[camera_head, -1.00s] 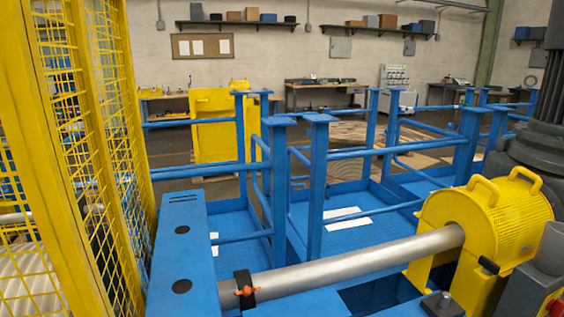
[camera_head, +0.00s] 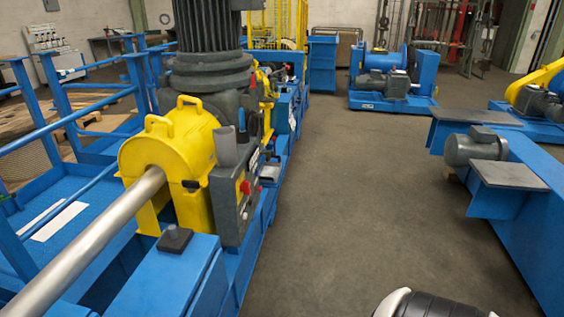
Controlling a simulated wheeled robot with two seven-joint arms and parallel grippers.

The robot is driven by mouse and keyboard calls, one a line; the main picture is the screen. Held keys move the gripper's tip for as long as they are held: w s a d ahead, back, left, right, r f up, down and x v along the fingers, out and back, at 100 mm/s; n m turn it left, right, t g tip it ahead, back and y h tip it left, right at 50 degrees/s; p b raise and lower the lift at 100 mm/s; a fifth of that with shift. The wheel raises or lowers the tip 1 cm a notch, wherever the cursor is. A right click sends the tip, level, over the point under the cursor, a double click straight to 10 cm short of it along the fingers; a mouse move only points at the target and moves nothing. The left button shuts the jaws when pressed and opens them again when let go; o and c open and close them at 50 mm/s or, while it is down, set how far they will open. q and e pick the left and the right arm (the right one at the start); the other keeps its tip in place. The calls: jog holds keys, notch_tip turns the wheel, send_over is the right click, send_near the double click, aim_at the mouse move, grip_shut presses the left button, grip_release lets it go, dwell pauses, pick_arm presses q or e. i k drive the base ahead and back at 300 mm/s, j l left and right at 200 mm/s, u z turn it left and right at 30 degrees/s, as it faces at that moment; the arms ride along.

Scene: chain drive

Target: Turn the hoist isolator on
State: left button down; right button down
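No clearly marked hoist isolator can be made out. A small red part (camera_head: 245,187) shows on the side of a dark grey housing (camera_head: 232,208), beside the yellow guard (camera_head: 170,150). Another small red part (camera_head: 290,69) shows farther along the same blue machine. Both are too small to tell whether either is the isolator or how it is set. Neither of my grippers is in view. A black ribbed part with a white shell at the bottom right edge appears to be part of my arm.
A steel shaft (camera_head: 90,243) runs into the yellow guard. Blue railings (camera_head: 140,95) stand at left. A clear grey floor aisle (camera_head: 370,180) runs down the middle. A blue bench with a grey motor (camera_head: 475,147) stands at right, and a blue winch (camera_head: 395,80) at the back.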

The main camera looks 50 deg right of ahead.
aim_at(245, 186)
jog(key=z, duration=1.4)
jog(key=i+l, duration=0.2)
jog(key=l, duration=0.15)
jog(key=j+u, duration=0.05)
